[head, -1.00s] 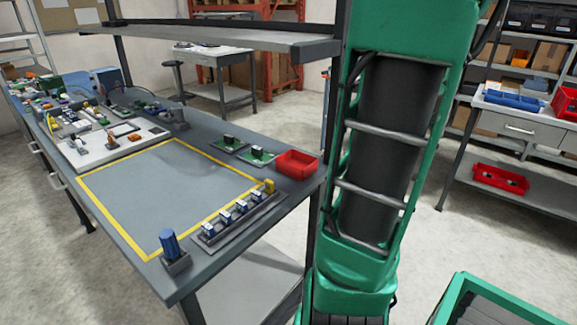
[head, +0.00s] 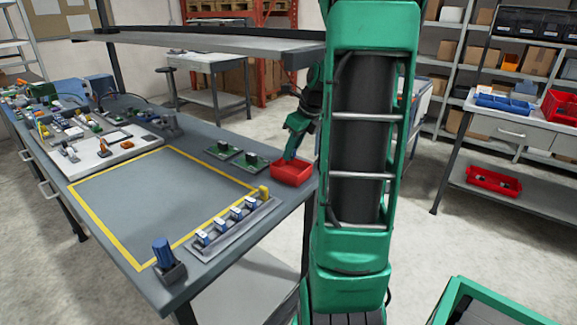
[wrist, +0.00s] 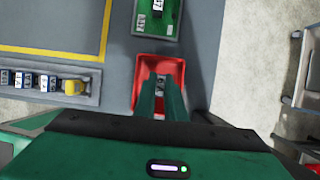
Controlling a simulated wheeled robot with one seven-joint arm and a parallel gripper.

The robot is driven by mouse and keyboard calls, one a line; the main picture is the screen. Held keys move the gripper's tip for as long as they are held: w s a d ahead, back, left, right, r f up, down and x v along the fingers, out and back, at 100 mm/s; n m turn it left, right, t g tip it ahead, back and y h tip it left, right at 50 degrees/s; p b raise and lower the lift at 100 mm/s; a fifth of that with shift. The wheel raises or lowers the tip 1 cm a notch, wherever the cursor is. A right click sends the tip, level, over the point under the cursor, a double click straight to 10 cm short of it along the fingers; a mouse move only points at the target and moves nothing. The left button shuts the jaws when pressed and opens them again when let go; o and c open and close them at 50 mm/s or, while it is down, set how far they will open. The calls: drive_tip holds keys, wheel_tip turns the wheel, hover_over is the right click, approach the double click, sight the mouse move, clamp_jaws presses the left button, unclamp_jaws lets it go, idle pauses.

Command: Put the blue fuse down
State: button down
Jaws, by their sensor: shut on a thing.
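My gripper (head: 289,157) points down at the red bin (head: 292,174) at the right end of the bench. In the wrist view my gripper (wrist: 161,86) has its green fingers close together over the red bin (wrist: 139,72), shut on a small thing. The thing is mostly hidden between the fingertips, so its blue colour does not show; I take it to be the blue fuse. I cannot tell whether it touches the bin floor.
A grey rack (head: 236,234) holds several blue-and-white parts and a yellow one. A blue cylinder (head: 162,251) stands in a holder at the front corner. Green boards (head: 250,162) lie behind the bin. The yellow-outlined area (head: 160,205) is clear. A shelf (head: 200,38) hangs above.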

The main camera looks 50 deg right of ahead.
drive_tip(key=shift+f, duration=2.5)
drive_tip(key=shift+f, duration=0.15)
drive_tip(key=c, duration=1.8)
unclamp_jaws()
drive_tip(key=v, duration=1.1)
drive_tip(key=s+a+f+n+g, duration=0.1)
drive_tip(key=s+a+f+n, duration=0.1)
drive_tip(key=s+a+n, duration=0.4)
drive_tip(key=s+a+f+n+g, duration=0.2)
drive_tip(key=s+a+n, duration=0.4)
drive_tip(key=n, duration=0.7)
drive_tip(key=s+a+f+n+g, duration=0.1)
drive_tip(key=s+a+f+n, duration=0.2)
drive_tip(key=s+a+n, duration=0.3)
drive_tip(key=shift+a+f+n+g, duration=0.1)
drive_tip(key=shift+a+n+g, duration=0.2)
drive_tip(key=shift+a+n, duration=1.4)
